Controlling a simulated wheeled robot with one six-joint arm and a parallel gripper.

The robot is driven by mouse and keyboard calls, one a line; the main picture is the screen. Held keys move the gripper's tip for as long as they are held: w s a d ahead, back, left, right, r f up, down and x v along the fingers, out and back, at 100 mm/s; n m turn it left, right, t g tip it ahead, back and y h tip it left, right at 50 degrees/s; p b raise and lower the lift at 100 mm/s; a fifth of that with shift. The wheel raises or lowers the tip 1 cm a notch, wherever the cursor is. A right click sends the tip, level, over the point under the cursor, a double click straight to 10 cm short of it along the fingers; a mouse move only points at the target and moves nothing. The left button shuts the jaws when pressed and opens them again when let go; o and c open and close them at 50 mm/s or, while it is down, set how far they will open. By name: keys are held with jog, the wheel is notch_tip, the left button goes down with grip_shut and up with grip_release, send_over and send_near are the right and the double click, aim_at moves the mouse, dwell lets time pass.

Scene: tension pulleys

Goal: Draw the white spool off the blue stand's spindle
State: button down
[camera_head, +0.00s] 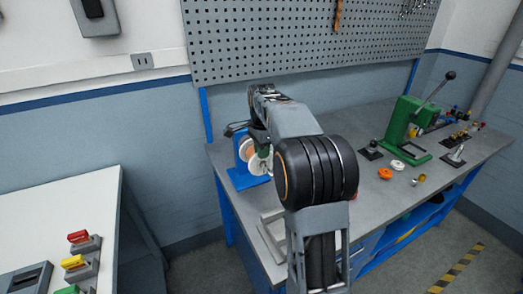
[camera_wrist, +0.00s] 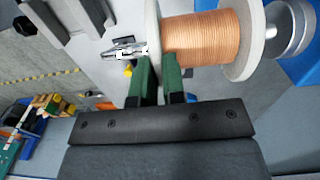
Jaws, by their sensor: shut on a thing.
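The white spool (camera_wrist: 243,40), wound with copper-coloured wire, lies across the top of the wrist view. My gripper (camera_wrist: 158,62) has its green fingers on either side of the spool's left flange and is shut on it. A silver collar of the spindle (camera_wrist: 290,28) shows just right of the far flange, beside the blue stand (camera_wrist: 307,65). Whether the spindle still runs inside the spool is hidden. In the head view the blue stand (camera_head: 247,181) is at the bench's left end, with the white spool (camera_head: 258,166) partly hidden by my arm.
The grey bench (camera_head: 340,130) runs to the right. A green press (camera_head: 403,125) with a lever stands there, with an orange disc (camera_head: 385,173) and a white ring (camera_head: 398,165) nearby. A pegboard (camera_head: 300,40) rises behind. A white table (camera_head: 75,215) is at left.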

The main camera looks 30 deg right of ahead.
dwell(0.4)
jog(key=shift+s+r+b, duration=0.1)
jog(key=shift+s+b, duration=0.75)
jog(key=shift+s, duration=0.9)
jog(key=shift+s, duration=0.1)
jog(key=shift+s+b, duration=0.3)
jog(key=shift+s, duration=1.35)
jog(key=shift+s+b, duration=0.65)
jog(key=shift+s, duration=1.1)
dwell(0.3)
jog(key=shift+s+b, duration=0.4)
jog(key=shift+s, duration=1.35)
